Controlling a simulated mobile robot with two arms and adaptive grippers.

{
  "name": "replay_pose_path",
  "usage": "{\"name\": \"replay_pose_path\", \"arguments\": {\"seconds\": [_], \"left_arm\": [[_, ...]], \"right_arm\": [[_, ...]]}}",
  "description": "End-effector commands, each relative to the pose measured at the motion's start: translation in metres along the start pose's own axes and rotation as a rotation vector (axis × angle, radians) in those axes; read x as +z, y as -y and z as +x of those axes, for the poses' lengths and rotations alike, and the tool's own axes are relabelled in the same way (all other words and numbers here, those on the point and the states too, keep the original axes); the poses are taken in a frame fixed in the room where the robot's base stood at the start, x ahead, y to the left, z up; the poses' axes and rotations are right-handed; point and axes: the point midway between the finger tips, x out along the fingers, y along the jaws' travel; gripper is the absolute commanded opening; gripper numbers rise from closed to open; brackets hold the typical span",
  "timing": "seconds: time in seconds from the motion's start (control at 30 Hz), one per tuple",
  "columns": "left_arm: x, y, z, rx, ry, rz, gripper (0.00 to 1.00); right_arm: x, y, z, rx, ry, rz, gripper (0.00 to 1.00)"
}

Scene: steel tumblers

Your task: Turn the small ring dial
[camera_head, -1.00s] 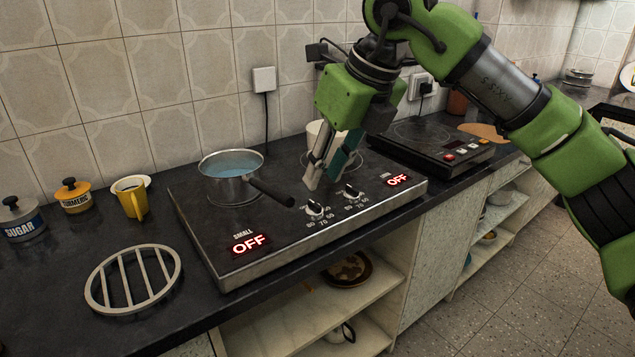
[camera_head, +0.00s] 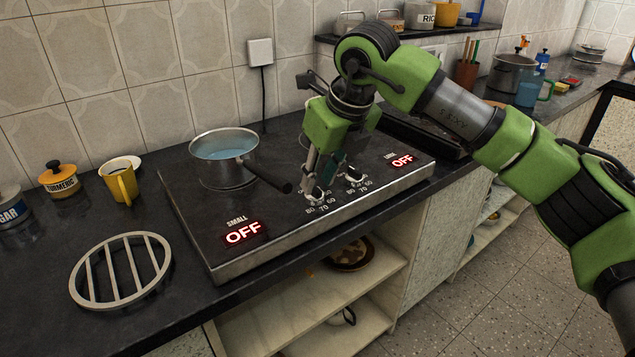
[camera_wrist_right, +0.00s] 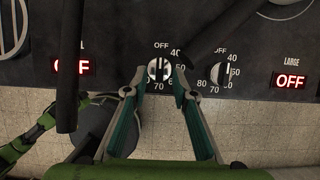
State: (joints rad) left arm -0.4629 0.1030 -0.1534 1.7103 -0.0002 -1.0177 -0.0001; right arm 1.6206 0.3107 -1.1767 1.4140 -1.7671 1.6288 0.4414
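The cooktop (camera_head: 270,234) is a dark plate with two dials on its front part. The left dial (camera_head: 318,194), nearer the SMALL label, also shows in the right wrist view (camera_wrist_right: 158,70), its mark pointing up towards OFF. The SMALL display (camera_head: 243,233) reads OFF in red. My right gripper (camera_head: 320,183) is over the left dial. In the right wrist view its fingers (camera_wrist_right: 158,82) are apart, one each side of that dial; contact cannot be told. The right dial (camera_head: 353,178) is just beside it. My left gripper is not in view.
A pot of water (camera_head: 224,150) stands on the cooktop, its dark handle (camera_head: 268,178) reaching close to my right gripper. The LARGE display (camera_head: 402,160) reads OFF. A yellow mug (camera_head: 122,184) and round metal trivet (camera_head: 120,290) are on the counter at left.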

Motion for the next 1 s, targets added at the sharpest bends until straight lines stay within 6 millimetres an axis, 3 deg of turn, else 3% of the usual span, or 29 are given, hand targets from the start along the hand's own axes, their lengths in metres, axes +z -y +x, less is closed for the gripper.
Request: {"name": "replay_pose_path", "arguments": {"seconds": [0.2,0.47,0.6,1.0], "left_arm": [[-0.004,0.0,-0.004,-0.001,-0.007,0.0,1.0],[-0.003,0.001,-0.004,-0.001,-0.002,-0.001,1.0],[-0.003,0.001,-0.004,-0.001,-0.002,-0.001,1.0],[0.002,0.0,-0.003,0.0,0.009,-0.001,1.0]], "right_arm": [[0.0,-0.001,0.016,0.0,0.0,-0.002,0.25],[0.0,0.0,0.017,0.0,0.0,-0.001,0.25],[0.0,0.0,0.017,0.0,0.0,-0.001,0.0],[0.0,-0.001,0.017,-0.014,0.0,0.03,0.0]]}}
